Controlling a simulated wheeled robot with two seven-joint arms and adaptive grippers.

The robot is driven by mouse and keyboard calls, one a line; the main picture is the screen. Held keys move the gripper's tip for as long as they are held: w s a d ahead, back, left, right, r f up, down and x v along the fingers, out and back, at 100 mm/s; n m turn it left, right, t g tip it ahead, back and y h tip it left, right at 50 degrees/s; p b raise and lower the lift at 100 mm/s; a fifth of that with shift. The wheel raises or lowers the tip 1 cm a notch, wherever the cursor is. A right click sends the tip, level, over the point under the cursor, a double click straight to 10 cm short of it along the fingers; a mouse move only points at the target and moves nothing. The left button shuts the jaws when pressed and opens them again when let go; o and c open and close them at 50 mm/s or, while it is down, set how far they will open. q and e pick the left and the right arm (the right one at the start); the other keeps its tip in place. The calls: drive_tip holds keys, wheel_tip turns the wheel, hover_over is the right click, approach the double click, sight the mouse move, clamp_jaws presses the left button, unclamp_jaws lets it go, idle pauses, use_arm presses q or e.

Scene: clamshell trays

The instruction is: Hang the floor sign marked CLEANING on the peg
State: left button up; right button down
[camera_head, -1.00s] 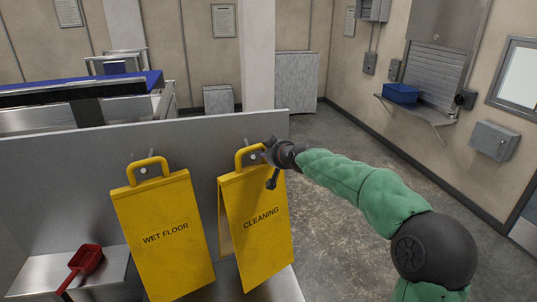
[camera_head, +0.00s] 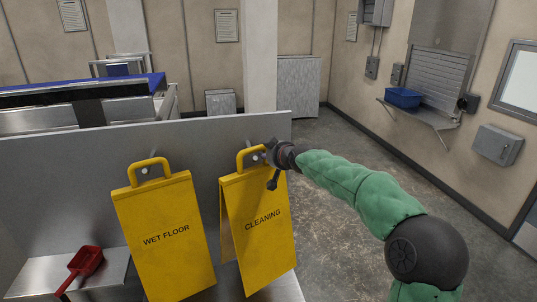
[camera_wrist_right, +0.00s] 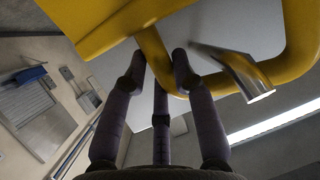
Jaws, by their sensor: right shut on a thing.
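The yellow CLEANING floor sign (camera_head: 257,240) hangs upright in front of the grey panel, its handle loop at the top. My right gripper (camera_head: 268,156) is shut on the right side of that handle. In the right wrist view the fingers (camera_wrist_right: 165,70) close around the yellow handle bar (camera_wrist_right: 210,85). A metal peg (camera_wrist_right: 250,80) comes out from the panel and appears to pass through the handle loop, its end in front of the bar. The peg tip (camera_head: 256,156) also shows inside the loop in the head view. Whether the handle's weight rests on the peg cannot be told. My left gripper is not in view.
A yellow WET FLOOR sign (camera_head: 165,240) hangs to the left, with another peg (camera_head: 144,171) inside its handle. A red scoop (camera_head: 86,262) lies on a metal shelf (camera_head: 115,275) at lower left. The floor (camera_head: 345,165) right of the panel (camera_head: 60,165) is open.

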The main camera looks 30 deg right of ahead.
drive_tip(key=shift+d+r, duration=0.1)
drive_tip(key=shift+r, duration=0.1)
drive_tip(key=c, duration=0.9)
unclamp_jaws()
drive_tip(key=shift+f, duration=0.3)
drive_tip(key=v, duration=1.2)
drive_tip(key=shift+r, duration=0.1)
